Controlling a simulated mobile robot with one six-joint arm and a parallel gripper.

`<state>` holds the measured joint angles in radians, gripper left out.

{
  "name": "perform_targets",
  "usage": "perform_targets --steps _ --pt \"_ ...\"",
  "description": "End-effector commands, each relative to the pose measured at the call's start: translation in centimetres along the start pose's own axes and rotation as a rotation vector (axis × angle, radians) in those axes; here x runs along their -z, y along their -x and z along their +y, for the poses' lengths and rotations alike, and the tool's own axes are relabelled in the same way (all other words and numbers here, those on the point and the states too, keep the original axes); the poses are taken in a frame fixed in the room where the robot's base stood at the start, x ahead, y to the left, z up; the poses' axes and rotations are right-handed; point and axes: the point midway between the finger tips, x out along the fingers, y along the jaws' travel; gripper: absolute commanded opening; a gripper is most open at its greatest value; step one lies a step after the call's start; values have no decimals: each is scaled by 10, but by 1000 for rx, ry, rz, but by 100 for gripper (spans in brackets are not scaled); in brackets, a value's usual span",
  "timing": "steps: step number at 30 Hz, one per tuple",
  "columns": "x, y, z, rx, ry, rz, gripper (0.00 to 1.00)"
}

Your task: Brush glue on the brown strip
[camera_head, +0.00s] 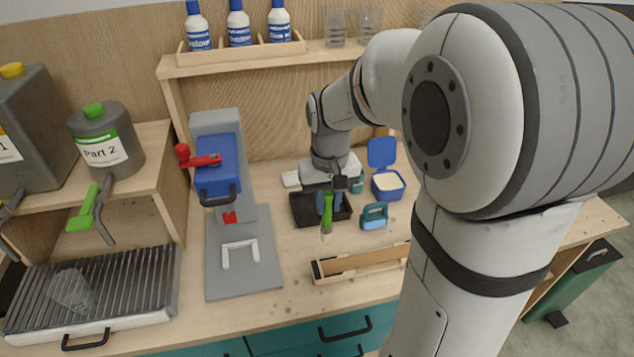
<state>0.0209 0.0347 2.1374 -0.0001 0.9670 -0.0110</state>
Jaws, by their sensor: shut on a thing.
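My gripper (328,198) is shut on a brush with a green handle (327,212) and pale bristles pointing down. It holds the brush upright above the front of a black tray (303,212). The brown strip (362,262) lies in a long, shallow wooden holder (322,277) to the front right of the brush. My arm hides the holder's right end. The bristles appear apart from the strip. A blue tub (388,193) with an open lid and pale contents stands behind and to the right of the gripper.
A teal clamp-like tool (374,216) sits between the tub and the holder. A grey press (243,272) with a blue head and red lever stands on the left. A grated tray (110,290) is farther left. White bottles (239,25) line the shelf.

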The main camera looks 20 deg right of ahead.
Motion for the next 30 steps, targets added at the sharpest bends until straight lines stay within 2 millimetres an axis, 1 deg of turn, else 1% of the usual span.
perform_targets --steps 5,15,18,30 --pt "0 -8 -1 -1 3 -3 0" --pt "0 -44 -3 0 8 -3 0" --pt "0 -50 -3 0 8 -3 0" --pt "0 -50 -3 0 9 -3 0"
